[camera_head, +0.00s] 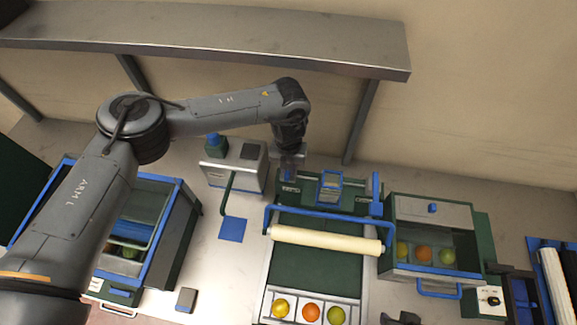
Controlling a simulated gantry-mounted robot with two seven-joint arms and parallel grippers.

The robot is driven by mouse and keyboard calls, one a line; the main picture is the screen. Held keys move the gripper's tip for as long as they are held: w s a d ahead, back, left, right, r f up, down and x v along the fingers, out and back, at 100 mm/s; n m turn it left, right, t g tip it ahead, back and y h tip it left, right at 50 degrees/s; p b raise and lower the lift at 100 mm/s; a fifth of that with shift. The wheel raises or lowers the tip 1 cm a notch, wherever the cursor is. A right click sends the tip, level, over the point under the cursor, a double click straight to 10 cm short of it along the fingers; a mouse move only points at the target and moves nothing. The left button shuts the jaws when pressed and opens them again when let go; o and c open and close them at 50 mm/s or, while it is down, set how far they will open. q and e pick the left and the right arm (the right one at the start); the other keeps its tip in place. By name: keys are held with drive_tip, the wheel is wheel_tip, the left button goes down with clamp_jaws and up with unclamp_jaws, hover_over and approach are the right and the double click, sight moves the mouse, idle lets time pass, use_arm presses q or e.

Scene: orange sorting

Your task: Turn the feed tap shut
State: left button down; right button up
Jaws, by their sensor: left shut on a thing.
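My left arm reaches in from the left over the bench. My left gripper (290,163) points down at the back left corner of the green feed unit (315,199). It is shut on a small blue part (288,174) there, which appears to be the handle of the feed tap. The fingers hide most of this part, and I cannot tell how far it is turned. I do not make out my right gripper. A small dark shape shows at the bottom edge, and I cannot tell what it is.
A cream roller (325,240) lies across the front of the feed unit. A yellow, an orange and a green fruit sit below it. A blue-rimmed crate (180,215) stands left, and a fruit bin (435,212) right. A grey shelf (240,40) hangs behind the arm.

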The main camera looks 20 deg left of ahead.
idle(0.3)
use_arm(q)
drive_tip(key=c, duration=1.1)
unclamp_jaws()
